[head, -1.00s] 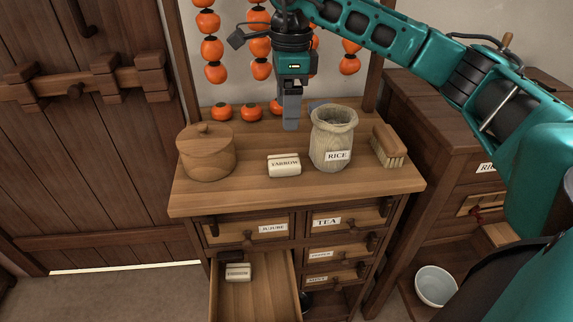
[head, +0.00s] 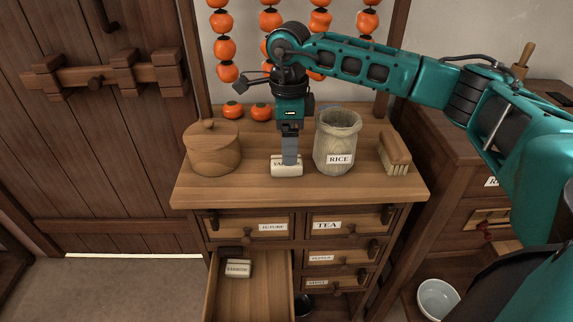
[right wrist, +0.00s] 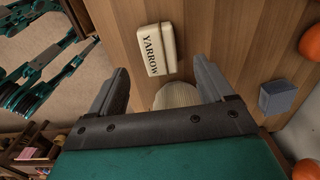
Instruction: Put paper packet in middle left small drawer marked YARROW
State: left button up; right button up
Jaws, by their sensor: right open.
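A cream paper packet (head: 277,171) labelled YARROW lies on the cabinet top, left of the rice sack; it also shows in the right wrist view (right wrist: 155,50). My right gripper (head: 290,160) points down over it and partly hides it. In the right wrist view, its fingers are apart and empty, and the packet lies beyond them. The middle left small drawer (head: 257,292) is pulled out. A similar cream labelled packet (head: 237,268) lies in it; its small print is hard to read. My left gripper is not in view.
The rice sack (head: 337,142) stands close to the right of my gripper, with a brush (head: 394,154) beyond it. A round lidded wooden box (head: 213,150) stands at the left. Strings of orange fruit (head: 274,48) hang behind. A grey block (right wrist: 278,97) sits near the back.

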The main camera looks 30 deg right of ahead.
aim_at(278, 170)
notch_tip(278, 170, down, 5)
jog(key=shift+s+d+f, duration=0.1)
jog(key=shift+d+f, duration=0.05)
jog(key=shift+f, duration=0.05)
jog(key=c, duration=1.1)
jog(key=shift+r, duration=0.1)
jog(key=shift+c, duration=0.2)
